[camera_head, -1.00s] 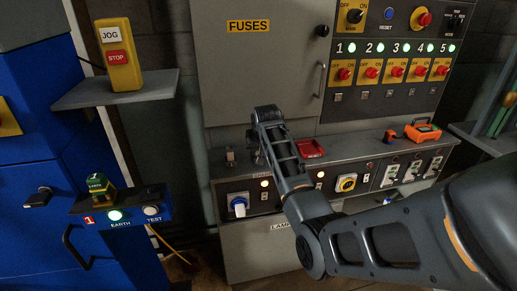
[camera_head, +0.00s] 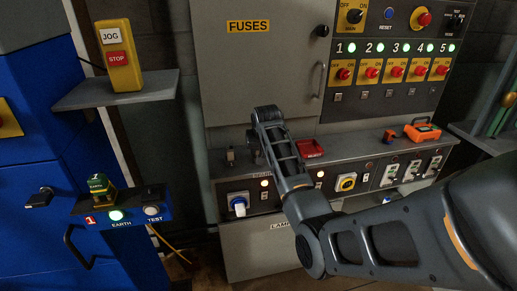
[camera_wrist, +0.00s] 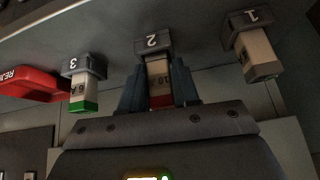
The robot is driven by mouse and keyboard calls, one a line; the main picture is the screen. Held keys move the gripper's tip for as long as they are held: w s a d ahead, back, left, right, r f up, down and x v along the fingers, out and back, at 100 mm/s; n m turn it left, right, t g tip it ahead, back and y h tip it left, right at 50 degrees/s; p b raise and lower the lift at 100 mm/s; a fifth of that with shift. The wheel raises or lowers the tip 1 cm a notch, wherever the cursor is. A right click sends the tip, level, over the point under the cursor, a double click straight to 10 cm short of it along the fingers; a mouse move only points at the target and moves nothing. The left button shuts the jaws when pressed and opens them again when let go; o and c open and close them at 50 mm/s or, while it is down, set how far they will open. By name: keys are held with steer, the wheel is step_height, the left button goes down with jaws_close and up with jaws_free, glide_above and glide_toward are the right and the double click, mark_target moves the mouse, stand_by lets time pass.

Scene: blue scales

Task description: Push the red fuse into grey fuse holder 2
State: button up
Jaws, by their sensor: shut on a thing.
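In the wrist view, grey fuse holder 2 (camera_wrist: 153,45) is a block marked 2 at top centre. The red fuse (camera_wrist: 159,82), a pale body with a red end, is in line with it. Its far end meets the holder; how deep it sits I cannot tell. My gripper (camera_wrist: 158,88) is shut on the fuse, one dark finger on each side, with the red end towards the palm. In the head view, my gripper, the fuse and holder 2 are hidden behind my arm.
Holder 3 (camera_wrist: 84,66) with a green-ended fuse (camera_wrist: 84,100) and holder 1 (camera_wrist: 251,20) with a pale fuse (camera_wrist: 258,52) flank my gripper. A red tray (camera_wrist: 30,83) lies beyond holder 3. The grey fuses cabinet (camera_head: 255,75) rises behind the bench.

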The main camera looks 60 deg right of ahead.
steer(key=shift+f, duration=0.45)
steer(key=shift+s+a+f+b, duration=0.15)
steer(key=shift+s+f+b, duration=0.05)
steer(key=shift+f+b, duration=0.25)
steer(key=shift+f, duration=0.35)
stand_by(0.3)
steer(key=o, duration=1)
steer(key=shift+s, duration=0.1)
steer(key=shift+c, duration=0.2)
steer(key=shift+o, duration=0.4)
steer(key=shift+s, duration=0.1)
steer(key=shift+f, duration=0.1)
steer(key=w+r+v, duration=0.1)
steer(key=v, duration=0.8)
steer(key=shift+w+d+r, duration=0.2)
steer(key=shift+w+d, duration=0.05)
steer(key=shift+d, duration=0.1)
